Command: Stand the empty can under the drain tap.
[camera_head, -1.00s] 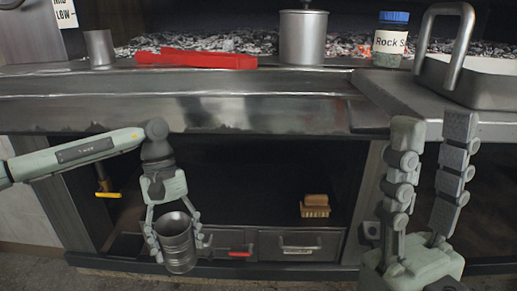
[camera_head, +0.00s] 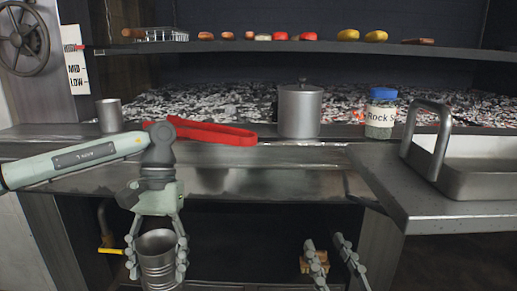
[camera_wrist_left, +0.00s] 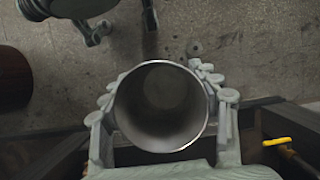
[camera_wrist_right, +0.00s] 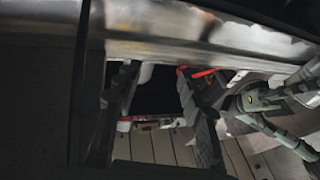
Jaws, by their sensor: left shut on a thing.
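The ribbed metal can (camera_head: 158,264) is upright between the fingers of my left gripper (camera_head: 157,254), which is shut on it. In the left wrist view the can's open mouth (camera_wrist_left: 161,107) shows an empty inside. The drain tap (camera_head: 108,240), a brown pipe with a yellow handle, is under the counter just left of the can. Its yellow handle (camera_wrist_left: 277,141) shows at the right in the left wrist view, apart from the can. My right gripper (camera_head: 332,262) is open and empty at the lower right; its spread fingers (camera_wrist_right: 160,105) show in the right wrist view.
The counter edge (camera_head: 230,180) overhangs the can and tap. On the counter are a metal cup (camera_head: 110,116), red tongs (camera_head: 212,131), a lidded pot (camera_head: 300,112), a salt jar (camera_head: 381,115) and a tray (camera_head: 490,180). A brush (camera_head: 315,266) lies below, behind my right gripper.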

